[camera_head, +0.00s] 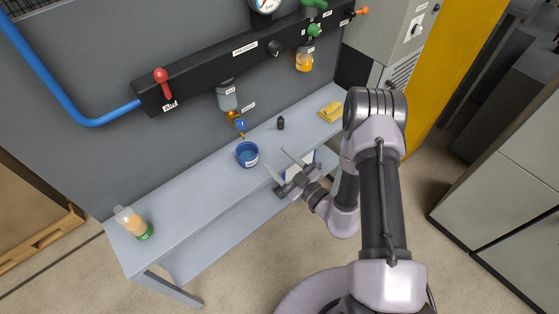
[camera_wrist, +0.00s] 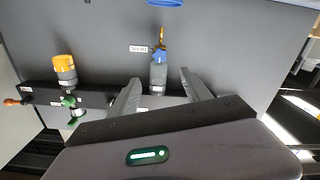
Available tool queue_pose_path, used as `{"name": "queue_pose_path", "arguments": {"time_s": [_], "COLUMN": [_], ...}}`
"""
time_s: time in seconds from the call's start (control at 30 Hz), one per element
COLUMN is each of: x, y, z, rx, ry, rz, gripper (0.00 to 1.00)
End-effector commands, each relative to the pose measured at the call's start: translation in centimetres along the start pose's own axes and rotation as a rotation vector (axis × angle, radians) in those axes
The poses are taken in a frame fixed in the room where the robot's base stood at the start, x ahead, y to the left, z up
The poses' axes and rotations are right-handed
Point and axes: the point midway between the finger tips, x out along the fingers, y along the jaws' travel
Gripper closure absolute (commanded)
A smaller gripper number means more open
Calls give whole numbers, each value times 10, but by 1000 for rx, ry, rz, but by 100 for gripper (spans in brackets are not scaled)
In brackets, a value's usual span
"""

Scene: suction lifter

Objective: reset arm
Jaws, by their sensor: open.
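My gripper (camera_head: 275,160) is open and empty in the head view, over the front part of the grey bench (camera_head: 190,190), to the right of the blue cup (camera_head: 247,154). In the wrist view my gripper (camera_wrist: 158,80) shows two spread fingers with nothing held between them. Beyond them, the wall unit's grey bowl (camera_wrist: 158,75) with its blue-handled drain valve appears upside down. Part of the bench edge is hidden behind my arm.
A small black object (camera_head: 281,123) and a yellow cloth-like item (camera_head: 330,111) lie further right. The black manifold (camera_head: 240,55) with a red lever (camera_head: 161,76) runs along the wall above.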

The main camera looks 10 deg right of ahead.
Motion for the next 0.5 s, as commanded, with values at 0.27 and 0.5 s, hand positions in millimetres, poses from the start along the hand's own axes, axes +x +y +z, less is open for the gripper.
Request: {"name": "queue_pose_path", "arguments": {"time_s": [0.27, 0.5], "x": [2, 14], "y": [0, -61], "z": [-2, -126], "rx": [-10, -753], "ry": [5, 397], "rz": [-6, -386], "gripper": [44, 44]}}
